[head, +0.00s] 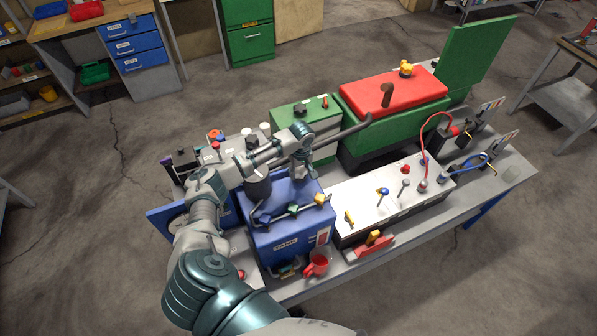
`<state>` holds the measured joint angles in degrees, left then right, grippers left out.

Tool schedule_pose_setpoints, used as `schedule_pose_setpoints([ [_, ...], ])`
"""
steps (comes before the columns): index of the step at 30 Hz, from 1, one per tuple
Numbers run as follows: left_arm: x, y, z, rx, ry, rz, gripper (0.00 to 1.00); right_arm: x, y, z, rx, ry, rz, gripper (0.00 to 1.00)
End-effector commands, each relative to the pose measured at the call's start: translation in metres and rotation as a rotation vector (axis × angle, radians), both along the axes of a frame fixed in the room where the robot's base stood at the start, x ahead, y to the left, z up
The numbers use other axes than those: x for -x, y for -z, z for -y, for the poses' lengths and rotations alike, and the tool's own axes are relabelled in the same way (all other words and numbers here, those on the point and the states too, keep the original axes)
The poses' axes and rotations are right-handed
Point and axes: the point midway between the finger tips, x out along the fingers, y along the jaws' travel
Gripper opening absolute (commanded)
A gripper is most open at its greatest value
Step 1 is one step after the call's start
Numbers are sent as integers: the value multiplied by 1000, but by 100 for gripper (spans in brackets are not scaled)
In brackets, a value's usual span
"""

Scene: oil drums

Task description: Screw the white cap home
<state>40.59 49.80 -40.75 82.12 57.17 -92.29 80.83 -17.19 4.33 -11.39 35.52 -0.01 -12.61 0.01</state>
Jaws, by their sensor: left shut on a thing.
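My left gripper (304,174) reaches over the back right corner of the blue tank (288,235) and points down at its top. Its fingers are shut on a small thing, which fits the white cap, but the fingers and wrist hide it. I cannot tell how the cap sits on its neck. A dark cylinder (257,186) stands on the tank top to the left, and a dark bar with blue and yellow fittings (292,210) runs along the front. My right gripper is not in view.
A green box (318,144) stands behind the gripper, and a red-topped green chest (394,95) is further right. A white panel with levers (396,203) stands right of the tank. Small red and pale knobs crowd the back left.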

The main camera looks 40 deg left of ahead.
Motion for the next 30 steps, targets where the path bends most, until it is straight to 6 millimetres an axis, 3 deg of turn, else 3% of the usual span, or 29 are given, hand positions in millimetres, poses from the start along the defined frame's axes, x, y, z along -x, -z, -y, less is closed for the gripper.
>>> schedule_pose_setpoints([
  [1, 4, 10, 8, 13, 9, -15, 53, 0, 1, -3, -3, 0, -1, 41],
  [4, 4, 9, 8, 13, 9, -15, 78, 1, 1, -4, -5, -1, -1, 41],
  [5, 4, 9, 8, 12, 8, -14, 80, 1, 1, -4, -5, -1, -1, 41],
  [22, 2, 2, 1, 7, 3, -6, 80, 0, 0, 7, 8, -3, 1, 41],
  [26, 2, -14, 2, 7, 2, -4, 80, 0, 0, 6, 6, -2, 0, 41],
  [30, 2, -46, 4, 8, 3, -1, 80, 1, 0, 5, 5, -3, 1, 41],
])
